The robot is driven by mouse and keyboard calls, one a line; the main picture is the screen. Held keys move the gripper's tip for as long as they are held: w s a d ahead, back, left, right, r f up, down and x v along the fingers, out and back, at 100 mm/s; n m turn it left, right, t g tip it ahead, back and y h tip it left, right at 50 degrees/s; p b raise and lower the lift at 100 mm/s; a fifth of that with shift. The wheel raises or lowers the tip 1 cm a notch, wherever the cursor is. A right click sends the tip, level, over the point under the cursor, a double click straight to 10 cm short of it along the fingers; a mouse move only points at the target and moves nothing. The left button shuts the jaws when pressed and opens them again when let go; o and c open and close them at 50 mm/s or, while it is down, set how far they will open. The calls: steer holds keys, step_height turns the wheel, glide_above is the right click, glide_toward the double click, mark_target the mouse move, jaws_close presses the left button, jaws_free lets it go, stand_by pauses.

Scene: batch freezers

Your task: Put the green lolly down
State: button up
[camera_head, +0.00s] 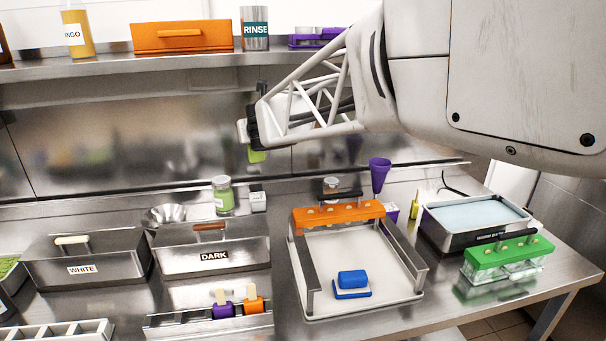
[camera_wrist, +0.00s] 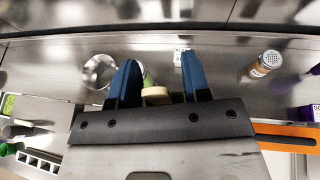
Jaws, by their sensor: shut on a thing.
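My gripper (camera_head: 251,130) is raised high above the back of the steel counter, shut on the green lolly. The green lolly (camera_head: 257,155) hangs below the fingers in the head view, partly hidden by them. In the wrist view its pale wooden stick (camera_wrist: 156,93) shows between the two blue fingers of my gripper (camera_wrist: 160,75). The lolly is clear of the counter and touches nothing else that I can see.
A steel lolly rack (camera_head: 168,326) holds a purple and an orange lolly at the front. Tins labelled WHITE (camera_head: 120,262) and DARK (camera_head: 240,248) stand behind it. A green-filled jar (camera_head: 222,196) stands near the back. A white tray (camera_head: 385,268) holds a blue block.

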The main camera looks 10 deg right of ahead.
steer(key=w+d, duration=1.2)
steer(key=d, duration=0.4)
steer(key=w+d+f+n+y, duration=0.1)
steer(key=w+d+f, duration=0.1)
steer(key=d, duration=1.1)
steer(key=w+d+f+y, duration=0.1)
steer(key=w+d+f, duration=0.1)
steer(key=d, duration=1.1)
steer(key=w+d+f+n, duration=0.1)
steer(key=w+d+f, duration=0.15)
steer(key=d, duration=1.05)
step_height(320, 180, down, 11)
steer(key=shift+s+g, duration=0.2)
steer(key=shift+g, duration=0.2)
steer(key=shift+a+y, duration=0.1)
steer(key=shift+y, duration=0.3)
steer(key=shift+f, duration=2.4)
steer(key=shift+f, duration=2.5)
